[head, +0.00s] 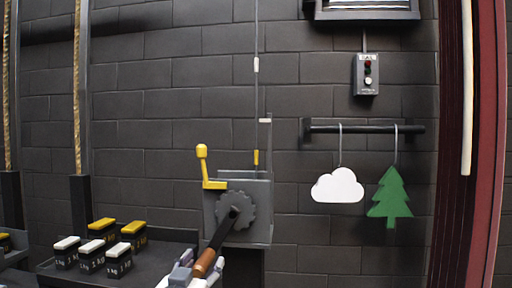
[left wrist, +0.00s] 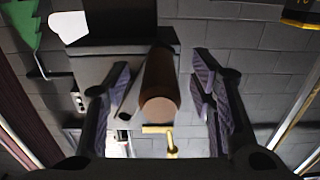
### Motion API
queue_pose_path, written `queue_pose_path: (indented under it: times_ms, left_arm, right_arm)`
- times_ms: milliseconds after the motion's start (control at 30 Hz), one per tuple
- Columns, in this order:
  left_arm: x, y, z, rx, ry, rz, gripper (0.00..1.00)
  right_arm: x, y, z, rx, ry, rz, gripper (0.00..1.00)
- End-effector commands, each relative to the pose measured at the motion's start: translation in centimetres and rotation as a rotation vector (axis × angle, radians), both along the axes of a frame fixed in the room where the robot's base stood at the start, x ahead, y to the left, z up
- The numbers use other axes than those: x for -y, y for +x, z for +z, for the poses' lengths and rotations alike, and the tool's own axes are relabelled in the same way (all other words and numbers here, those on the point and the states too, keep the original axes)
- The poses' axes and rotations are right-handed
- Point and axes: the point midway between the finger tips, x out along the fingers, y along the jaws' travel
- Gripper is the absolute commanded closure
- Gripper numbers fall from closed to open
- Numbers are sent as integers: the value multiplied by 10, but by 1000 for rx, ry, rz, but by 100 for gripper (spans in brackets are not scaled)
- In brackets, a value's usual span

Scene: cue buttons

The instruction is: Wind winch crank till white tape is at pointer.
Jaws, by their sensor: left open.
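The winch (head: 262,190) is a grey box on the wall with a toothed wheel (head: 235,212) on its front. Its crank ends in a brown handle (head: 204,263) pointing down and left towards me. A thin line runs up from the winch, with the white tape (head: 256,65) high on it. A pale pointer (head: 265,120) sticks out beside the line, well below the tape. My left gripper (head: 184,276) is at the handle. In the left wrist view the left gripper (left wrist: 161,72) is open, its fingers on either side of the handle (left wrist: 160,90), with gaps.
A yellow lever (head: 203,165) stands at the winch's left. Several weights with white or yellow tops (head: 92,255) sit on a dark shelf at lower left. A white cloud (head: 338,186) and green tree (head: 391,198) hang from a bar at right. A button box (head: 366,74) is above.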

Motion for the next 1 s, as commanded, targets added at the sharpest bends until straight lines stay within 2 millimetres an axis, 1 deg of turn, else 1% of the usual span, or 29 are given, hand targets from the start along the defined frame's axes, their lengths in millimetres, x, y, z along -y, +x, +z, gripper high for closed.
queue_pose_path:
  times_ms: [133, 167, 200, 267, 300, 367, 400, 500, 567, 700, 800, 900, 1000]
  left_arm:
    - [0, 0, 1, 1, 0, 0, 50]
    - [0, 0, 1, 1, 0, 0, 52]
    - [0, 0, 1, 1, 0, 0, 61]
    - [0, 0, 0, 1, 0, 0, 75]
    - [0, 0, 0, 1, 0, 0, 84]
    - [0, 0, 0, 1, 0, 0, 98]
    - [0, 0, 0, 1, 0, 0, 100]
    - [0, 0, 1, 1, 0, 0, 100]
    - [-3, 0, 6, 4, 1, 1, 100]
    - [-20, 0, 30, 14, 2, 6, 100]
    - [-31, 1, 42, 17, 1, 5, 100]
    - [-38, 1, 47, 15, -1, 5, 100]
    - [-41, 1, 45, 11, -1, 4, 100]
  right_arm:
    - [0, 0, 0, 0, 0, 0, 50]
    - [0, 0, 0, 0, 0, 0, 50]
    - [0, 0, 0, 0, 0, 0, 50]
    - [0, 0, 0, 0, 0, 0, 50]
    - [0, 0, 0, 0, 0, 0, 50]
    - [0, 0, 0, 0, 0, 0, 50]
    - [0, 0, 0, 0, 0, 0, 50]
    - [0, 0, 1, 1, 0, 0, 50]
    - [0, 3, 4, 9, 0, 0, 50]
    - [0, 15, 18, 48, 1, 1, 50]
    - [0, 21, 26, 70, 0, 1, 50]
    - [0, 25, 30, 82, 0, 0, 50]
    - [0, 25, 30, 82, 0, 0, 50]
